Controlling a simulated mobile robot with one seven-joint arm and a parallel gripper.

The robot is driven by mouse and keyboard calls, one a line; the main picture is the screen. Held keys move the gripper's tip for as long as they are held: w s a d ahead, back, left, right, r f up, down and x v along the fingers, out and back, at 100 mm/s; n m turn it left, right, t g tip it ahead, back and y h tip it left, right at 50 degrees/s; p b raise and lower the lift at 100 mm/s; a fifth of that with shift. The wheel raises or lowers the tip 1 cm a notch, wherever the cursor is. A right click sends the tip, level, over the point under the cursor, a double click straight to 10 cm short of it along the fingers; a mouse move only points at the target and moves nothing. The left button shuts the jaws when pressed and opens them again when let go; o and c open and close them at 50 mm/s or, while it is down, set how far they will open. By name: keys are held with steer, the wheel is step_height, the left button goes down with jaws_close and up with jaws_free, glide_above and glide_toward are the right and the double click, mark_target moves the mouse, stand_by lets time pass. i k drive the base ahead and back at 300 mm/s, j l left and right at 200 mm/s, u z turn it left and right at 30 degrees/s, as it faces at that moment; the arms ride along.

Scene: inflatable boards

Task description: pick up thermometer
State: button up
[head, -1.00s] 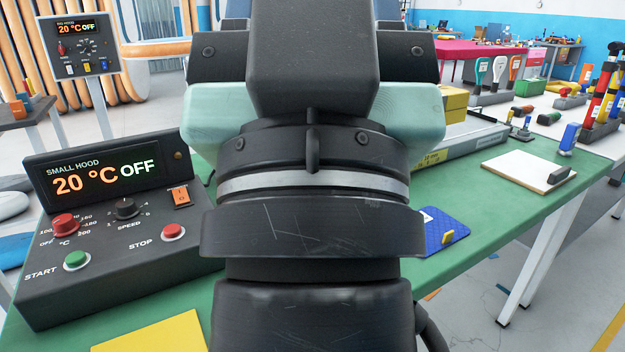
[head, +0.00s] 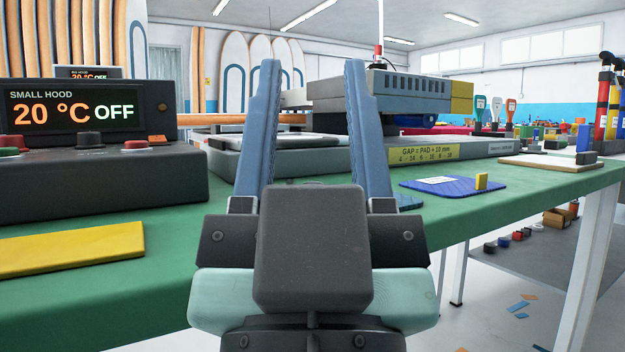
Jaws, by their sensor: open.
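My gripper (head: 312,66) is open, with two long blue fingers pointing up and forward above the green bench (head: 160,215). Nothing shows held between the fingers. I cannot pick out the thermometer for certain. Several upright paddle-shaped tools (head: 480,110) with teal, white and orange heads stand at the back right, too small to identify. A thin white upright rod with a red base (head: 378,51) shows above the grey hood unit (head: 410,92), just right of the right finger.
The small hood control box (head: 85,145), reading 20 °C OFF, stands left. A yellow plate (head: 70,249) lies front left. A blue pad (head: 452,187) with a yellow block lies right of my gripper. A white board (head: 548,160) lies near the bench's right end.

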mark_target(586, 132)
steer(key=z, duration=1.2)
